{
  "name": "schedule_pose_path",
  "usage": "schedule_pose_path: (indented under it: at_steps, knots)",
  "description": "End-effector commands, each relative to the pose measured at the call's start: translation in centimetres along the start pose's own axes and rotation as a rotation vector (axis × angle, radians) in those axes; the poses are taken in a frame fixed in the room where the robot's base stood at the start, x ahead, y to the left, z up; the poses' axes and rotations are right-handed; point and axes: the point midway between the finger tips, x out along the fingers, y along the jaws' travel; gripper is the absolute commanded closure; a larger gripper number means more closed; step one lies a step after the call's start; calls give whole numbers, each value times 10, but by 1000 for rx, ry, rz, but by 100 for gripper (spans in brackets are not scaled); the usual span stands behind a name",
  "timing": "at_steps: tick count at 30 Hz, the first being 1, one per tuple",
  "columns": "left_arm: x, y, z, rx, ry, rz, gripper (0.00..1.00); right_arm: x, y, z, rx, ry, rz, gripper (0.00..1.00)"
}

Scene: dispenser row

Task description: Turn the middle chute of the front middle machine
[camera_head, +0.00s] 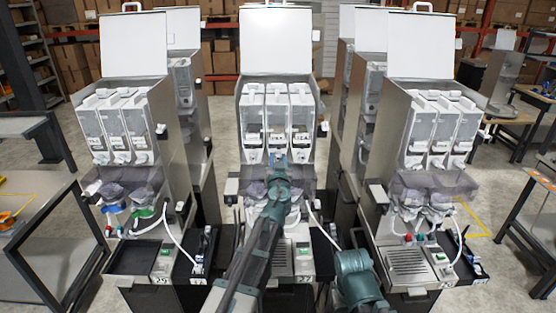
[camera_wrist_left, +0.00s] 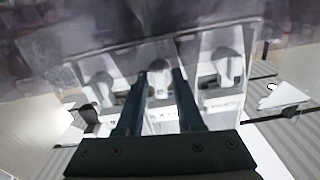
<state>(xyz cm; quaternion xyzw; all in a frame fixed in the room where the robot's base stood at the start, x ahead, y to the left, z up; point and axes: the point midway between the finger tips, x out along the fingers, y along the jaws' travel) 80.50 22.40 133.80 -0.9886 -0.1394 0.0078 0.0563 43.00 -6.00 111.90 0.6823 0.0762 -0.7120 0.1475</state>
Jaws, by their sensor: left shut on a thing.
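The front middle machine (camera_head: 277,87) stands straight ahead with its lid up and three white canisters side by side. My left arm reaches up to it from below, and my left gripper (camera_head: 278,162) is at the foot of the middle canister. In the left wrist view the two blue fingers of the gripper (camera_wrist_left: 161,78) stand on either side of the white middle chute (camera_wrist_left: 159,88) and are shut on it. A left chute (camera_wrist_left: 98,86) and a right chute (camera_wrist_left: 228,66) show beside it, clear of the fingers. The arm hides much of the middle chute in the head view. My right gripper is out of view.
Similar machines stand at the left (camera_head: 135,55) and right (camera_head: 421,55), with more behind. A clear smoky guard (camera_head: 308,184) sits below the canisters. Side benches (camera_head: 30,225) flank the row. Part of my right arm shows low right of centre.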

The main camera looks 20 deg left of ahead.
Motion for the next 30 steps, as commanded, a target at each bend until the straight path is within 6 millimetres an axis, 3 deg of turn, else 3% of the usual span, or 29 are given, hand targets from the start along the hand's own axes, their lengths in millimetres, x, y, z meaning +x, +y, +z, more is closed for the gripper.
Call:
schedule_pose_path:
  at_steps: [9, 25, 26, 30]
  knots:
    - [-1, 0, 0, -100, -1, 0, 100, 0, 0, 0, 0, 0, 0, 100]
    - [0, 0, 0, -116, 0, 0, 100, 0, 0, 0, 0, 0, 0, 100]
    - [0, 0, 0, -115, 0, 0, 58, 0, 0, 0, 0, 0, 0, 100]
    - [0, 0, 0, -115, 0, 0, 55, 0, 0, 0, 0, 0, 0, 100]
